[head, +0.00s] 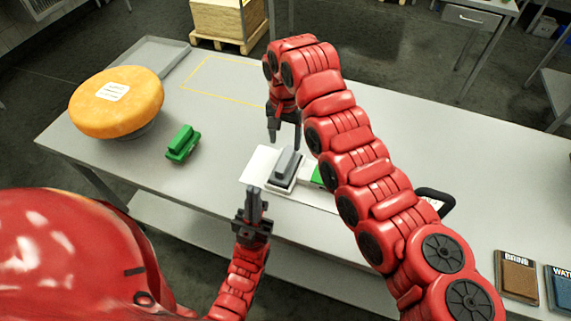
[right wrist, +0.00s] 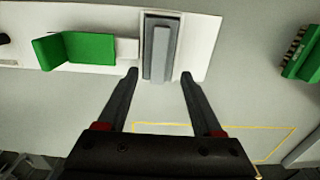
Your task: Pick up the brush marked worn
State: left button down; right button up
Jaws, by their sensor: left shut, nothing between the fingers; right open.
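A grey block with a raised handle, brush-like (head: 286,167), lies on a white board (head: 262,160); it also shows in the right wrist view (right wrist: 160,50). A green brush (head: 182,143) lies apart on the table near the cheese, its bristles showing in the right wrist view (right wrist: 300,52). I can read no "worn" mark on either. My right gripper (head: 285,132) is open just behind the grey block; in the right wrist view its fingertips (right wrist: 160,75) line up with the block's two sides, nothing held. My left gripper (head: 253,190) is shut and empty at the board's front edge.
An orange cheese wheel (head: 117,103) stands at left. A grey tray (head: 150,62), a yellow outline (head: 222,60) and brine and water pads (head: 518,280) also show.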

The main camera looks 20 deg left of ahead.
aim_at(286, 158)
notch_tip(286, 158, down, 3)
jog(key=shift+f+p, duration=0.2)
jog(key=shift+p, duration=0.15)
jog(key=shift+f, duration=0.15)
notch_tip(286, 158, down, 4)
jog(key=p, duration=0.3)
jog(key=shift+d+f, duration=0.1)
jog(key=shift+f, duration=0.3)
grip_shut()
